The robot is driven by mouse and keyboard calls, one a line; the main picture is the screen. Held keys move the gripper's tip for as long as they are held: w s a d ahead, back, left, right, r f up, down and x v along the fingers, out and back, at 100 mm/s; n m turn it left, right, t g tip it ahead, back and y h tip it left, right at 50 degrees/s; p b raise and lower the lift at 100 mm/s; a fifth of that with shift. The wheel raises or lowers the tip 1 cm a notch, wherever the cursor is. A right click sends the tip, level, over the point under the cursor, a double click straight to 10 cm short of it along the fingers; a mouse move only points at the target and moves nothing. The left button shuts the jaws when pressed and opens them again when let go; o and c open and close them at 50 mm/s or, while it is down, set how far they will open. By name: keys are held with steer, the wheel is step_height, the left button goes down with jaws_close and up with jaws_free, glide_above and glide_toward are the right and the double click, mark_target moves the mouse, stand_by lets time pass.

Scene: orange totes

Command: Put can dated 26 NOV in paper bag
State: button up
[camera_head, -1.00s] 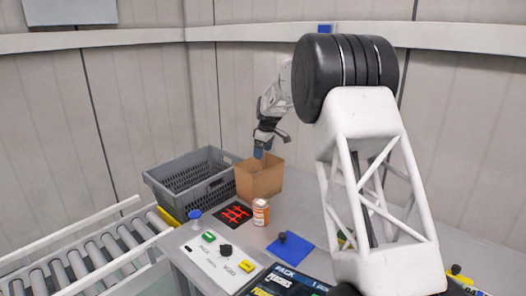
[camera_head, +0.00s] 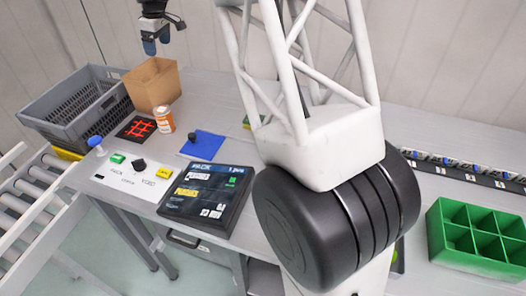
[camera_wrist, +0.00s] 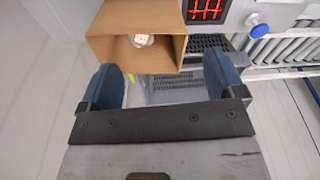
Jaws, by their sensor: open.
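The brown paper bag (camera_head: 150,91) stands open on the grey table, beside the grey crate. In the wrist view I look into the bag (camera_wrist: 108,47), and a small round can-like end (camera_wrist: 142,40) shows inside it. No date can be read on it. My gripper (camera_head: 157,42) is above the bag in the head view, apart from it. In the wrist view the two blue fingers of my gripper (camera_wrist: 163,88) are spread with nothing between them. A row of cans (camera_head: 458,164) stands in a dark numbered rack at the far right; their dates are too small to read.
A grey crate (camera_head: 88,126) is left of the bag. An orange bottle (camera_head: 165,120) stands in front of it, by a red-grid black pad (camera_head: 136,129). A blue pad (camera_head: 202,146), a button panel (camera_head: 130,172), a screen (camera_head: 206,197) and a green divided bin (camera_head: 478,254) are nearer.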

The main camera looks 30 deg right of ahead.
steer(key=s+d+r+m, duration=0.2)
steer(key=s+r, duration=0.1)
steer(key=s, duration=0.6)
steer(key=s+d+r+m, duration=0.1)
steer(key=s+d+r, duration=0.15)
steer(key=s, duration=0.75)
steer(key=s+d+f+m, duration=0.1)
steer(key=s+f+m, duration=0.1)
steer(key=s, duration=1.1)
steer(key=s+d+f+m+t, duration=0.1)
steer(key=s+d+f+m, duration=0.1)
steer(key=s, duration=1.2)
steer(key=s+d+f+m+h, duration=0.1)
steer(key=s+d+f+m, duration=0.1)
steer(key=s, duration=1.1)
steer(key=shift+s+f+m+t, duration=0.2)
steer(key=shift+f+m+t, duration=0.1)
steer(key=shift+f+m, duration=0.45)
steer(key=shift+d+r, duration=0.1)
